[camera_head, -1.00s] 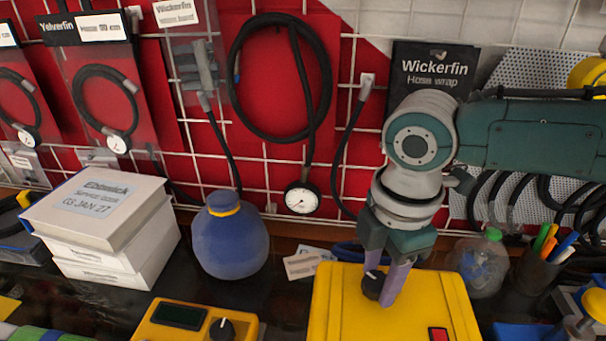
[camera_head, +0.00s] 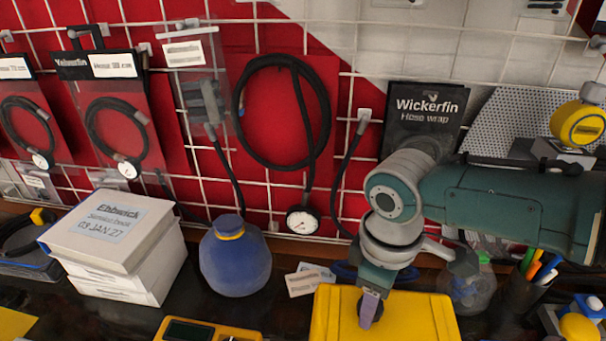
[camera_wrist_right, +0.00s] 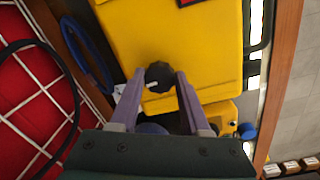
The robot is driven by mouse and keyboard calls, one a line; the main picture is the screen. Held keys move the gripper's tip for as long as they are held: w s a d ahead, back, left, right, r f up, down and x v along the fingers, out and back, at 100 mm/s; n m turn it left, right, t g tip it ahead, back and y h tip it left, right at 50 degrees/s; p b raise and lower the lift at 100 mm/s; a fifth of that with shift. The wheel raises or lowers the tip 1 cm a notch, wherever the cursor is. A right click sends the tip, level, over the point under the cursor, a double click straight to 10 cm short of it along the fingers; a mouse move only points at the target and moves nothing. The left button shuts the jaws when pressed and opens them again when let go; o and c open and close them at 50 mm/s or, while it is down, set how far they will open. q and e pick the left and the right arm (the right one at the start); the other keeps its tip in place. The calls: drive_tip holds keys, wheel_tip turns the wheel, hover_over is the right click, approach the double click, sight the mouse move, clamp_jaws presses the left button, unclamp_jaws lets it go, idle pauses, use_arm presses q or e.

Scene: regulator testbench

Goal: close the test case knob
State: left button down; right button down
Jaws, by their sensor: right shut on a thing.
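The yellow test case (camera_head: 420,318) stands at the bottom of the head view, and its top also fills much of the right wrist view (camera_wrist_right: 190,40). Its black round knob (camera_wrist_right: 159,76), with a white pointer mark, sits between the fingertips of my right gripper (camera_wrist_right: 160,80). The right gripper (camera_head: 371,308) is shut on the knob from above. In the head view the fingers partly hide the knob (camera_head: 366,316). My left gripper is not in view.
A blue round bottle (camera_head: 235,262), a stack of white boxes (camera_head: 120,245) and a yellow meter (camera_head: 240,332) stand left of the case. A clear bottle (camera_head: 468,290) and a pen cup (camera_head: 522,295) stand right. A wire grid with hanging hoses rises behind.

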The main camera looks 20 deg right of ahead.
drive_tip(key=shift+m, duration=0.4)
drive_tip(key=shift+c, duration=1.8)
unclamp_jaws()
wheel_tip(320, 180, up, 9)
drive_tip(key=shift+a+f+p, duration=0.1)
drive_tip(key=shift+a+p, duration=0.05)
drive_tip(key=shift+p, duration=1.1)
drive_tip(key=shift+s+r, duration=0.1)
drive_tip(key=shift+r, duration=0.5)
